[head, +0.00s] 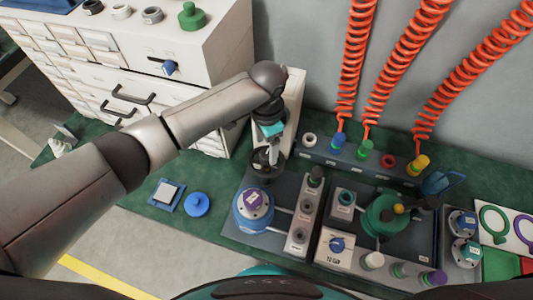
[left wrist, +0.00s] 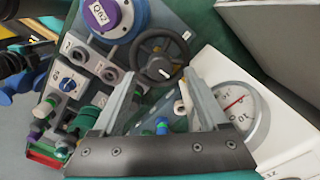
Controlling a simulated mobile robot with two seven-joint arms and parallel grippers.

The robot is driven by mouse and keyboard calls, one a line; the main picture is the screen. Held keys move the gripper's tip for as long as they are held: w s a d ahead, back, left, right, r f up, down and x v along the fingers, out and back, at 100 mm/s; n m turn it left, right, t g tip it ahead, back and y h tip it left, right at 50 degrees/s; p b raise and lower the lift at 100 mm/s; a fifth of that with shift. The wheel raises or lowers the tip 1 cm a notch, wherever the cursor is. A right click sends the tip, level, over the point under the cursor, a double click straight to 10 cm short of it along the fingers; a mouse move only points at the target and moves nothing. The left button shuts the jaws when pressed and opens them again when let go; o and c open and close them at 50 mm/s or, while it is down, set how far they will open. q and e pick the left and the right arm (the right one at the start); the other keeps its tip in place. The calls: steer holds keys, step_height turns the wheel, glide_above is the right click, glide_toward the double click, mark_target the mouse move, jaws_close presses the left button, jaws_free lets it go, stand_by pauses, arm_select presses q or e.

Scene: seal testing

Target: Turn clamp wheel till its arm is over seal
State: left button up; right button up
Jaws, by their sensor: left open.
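The black clamp wheel (head: 262,168) stands at the back left of the grey test bench. It also shows, with spokes and a pale mark, in the left wrist view (left wrist: 162,55). My left gripper (head: 271,148) is open just above the wheel. In the left wrist view its two fingers (left wrist: 163,84) are spread near the wheel's rim, with nothing between them gripped. I cannot make out the clamp's arm or the seal.
A white gauge box (head: 291,112) stands close behind the wheel; its dial (left wrist: 236,112) shows in the left wrist view. Fittings, knobs and a green vessel (head: 384,216) crowd the right. Red coiled hoses (head: 352,50) hang behind. A blue disc (head: 197,204) lies left.

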mark_target(266, 154)
arm_select(q)
steer(key=shift+f+b, duration=0.4)
steer(key=shift+f, duration=1.35)
jaws_close()
